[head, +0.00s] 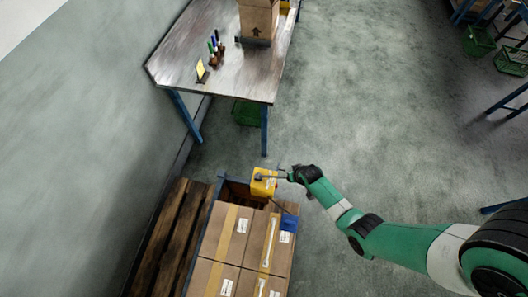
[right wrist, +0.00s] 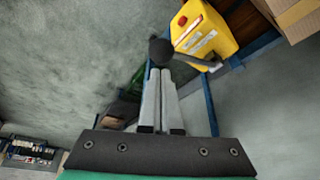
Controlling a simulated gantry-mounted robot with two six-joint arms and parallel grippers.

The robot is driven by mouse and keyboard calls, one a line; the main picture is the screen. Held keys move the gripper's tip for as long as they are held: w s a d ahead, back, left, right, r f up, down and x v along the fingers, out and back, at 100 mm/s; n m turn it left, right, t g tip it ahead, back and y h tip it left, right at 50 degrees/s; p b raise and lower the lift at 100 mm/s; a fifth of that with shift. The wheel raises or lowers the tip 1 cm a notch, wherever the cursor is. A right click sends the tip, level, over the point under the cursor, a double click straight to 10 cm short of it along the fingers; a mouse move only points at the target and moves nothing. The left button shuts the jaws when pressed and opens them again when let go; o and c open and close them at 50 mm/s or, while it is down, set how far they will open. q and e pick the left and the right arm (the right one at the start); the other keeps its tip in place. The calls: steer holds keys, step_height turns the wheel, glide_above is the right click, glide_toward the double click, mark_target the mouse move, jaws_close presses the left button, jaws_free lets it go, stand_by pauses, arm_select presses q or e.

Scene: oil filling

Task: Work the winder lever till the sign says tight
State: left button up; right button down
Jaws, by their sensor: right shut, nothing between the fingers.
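The yellow winder (head: 263,183) sits at the far end of the stacked cartons. It also shows in the right wrist view (right wrist: 205,30), with a red button and a white label. Its dark lever (right wrist: 193,59) reaches left to a round black knob (right wrist: 161,50). My right gripper (head: 287,175) is beside the winder; in the wrist view its fingers (right wrist: 161,75) are shut and empty, their tips at the knob. I cannot tell whether they touch it. A small blue panel (head: 289,222) hangs by the cartons; I cannot read any word on it. My left gripper is not in view.
Strapped cartons (head: 230,240) fill the near middle, beside a wooden pallet (head: 160,235). Open floor (head: 370,110) lies to the right.

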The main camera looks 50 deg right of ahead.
step_height(320, 180, down, 9)
steer(key=s+b, duration=0.2)
steer(key=b, duration=0.6)
steer(key=r+p, duration=0.4)
steer(key=w+r+p, duration=0.1)
steer(key=r+p, duration=0.3)
steer(key=r, duration=0.1)
steer(key=w+r+p, duration=0.1)
steer(key=r+p, duration=0.3)
steer(key=shift+w+r, duration=0.15)
steer(key=shift+r, duration=0.05)
steer(key=shift+f, duration=0.15)
